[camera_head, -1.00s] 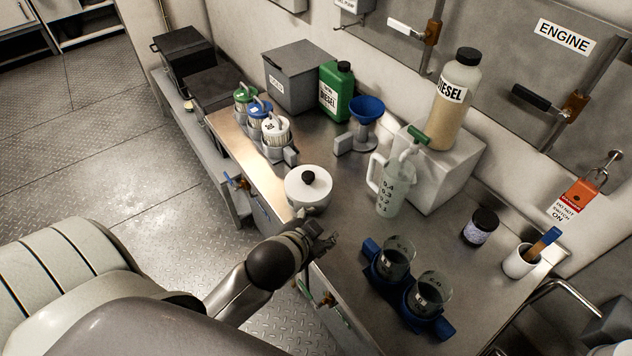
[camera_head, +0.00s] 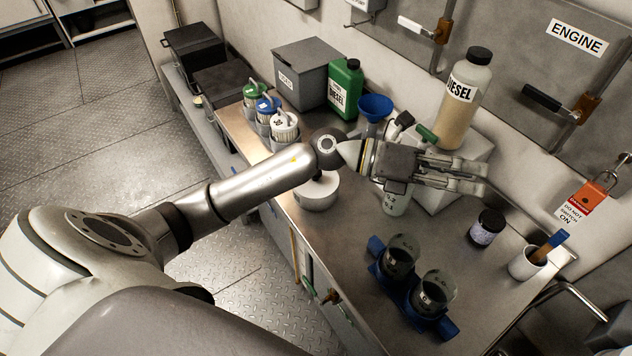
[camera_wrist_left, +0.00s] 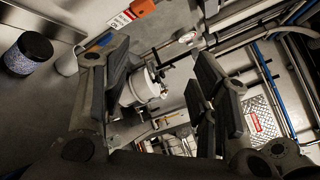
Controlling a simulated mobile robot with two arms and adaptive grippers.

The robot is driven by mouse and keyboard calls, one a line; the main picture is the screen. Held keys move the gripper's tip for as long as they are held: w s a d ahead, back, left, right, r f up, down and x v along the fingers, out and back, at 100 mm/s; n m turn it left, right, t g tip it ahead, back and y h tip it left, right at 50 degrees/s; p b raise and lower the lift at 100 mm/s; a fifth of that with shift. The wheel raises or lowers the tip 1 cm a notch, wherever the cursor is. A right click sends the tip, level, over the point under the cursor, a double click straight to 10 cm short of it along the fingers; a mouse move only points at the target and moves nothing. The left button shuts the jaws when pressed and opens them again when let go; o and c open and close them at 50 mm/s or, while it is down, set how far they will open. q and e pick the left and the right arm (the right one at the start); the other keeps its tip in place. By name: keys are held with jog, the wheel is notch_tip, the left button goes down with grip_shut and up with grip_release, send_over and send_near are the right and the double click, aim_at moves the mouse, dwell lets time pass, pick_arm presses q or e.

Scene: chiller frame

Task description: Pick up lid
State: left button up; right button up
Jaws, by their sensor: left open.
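A white round pot (camera_head: 316,196) with a white lid and black knob stands on the steel counter's left edge. My left gripper (camera_head: 482,178) is open and empty, held above the counter to the right of the pot, in front of the diesel bottle and over the measuring jug. In the left wrist view, the open fingers (camera_wrist_left: 160,72) frame a white round vessel (camera_wrist_left: 138,88) with a dark handle beyond them; nothing is between the pads. My right gripper is not in view.
A measuring jug (camera_head: 396,203) stands below my gripper, partly hidden. A diesel bottle (camera_head: 463,105) stands behind on a white block. Blue-held beakers (camera_head: 398,262), a black-lidded jar (camera_head: 487,228) and a white cup (camera_head: 525,263) stand towards the front right. A blue funnel (camera_head: 375,106) is behind my wrist.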

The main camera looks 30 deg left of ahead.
pick_arm(q)
jog(key=a+f+m+g+y, duration=0.3)
jog(key=a+f+m+y, duration=0.1)
jog(key=f, duration=0.2)
jog(key=g+y, duration=0.3)
jog(key=y, duration=1)
send_over(315, 182)
notch_tip(315, 182, down, 4)
jog(key=shift+a+f, duration=0.1)
jog(key=shift+a, duration=0.3)
notch_tip(315, 182, down, 5)
jog(key=shift+w+r+p, duration=0.1)
jog(key=shift+r+p, duration=0.1)
jog(key=shift+p, duration=0.35)
jog(key=f, duration=0.1)
jog(key=f+p, duration=0.1)
jog(key=f, duration=0.1)
jog(key=f+p, duration=0.1)
jog(key=shift+w+d+f, duration=0.15)
jog(key=shift+w+f, duration=0.2)
jog(key=shift+f, duration=0.5)
grip_shut()
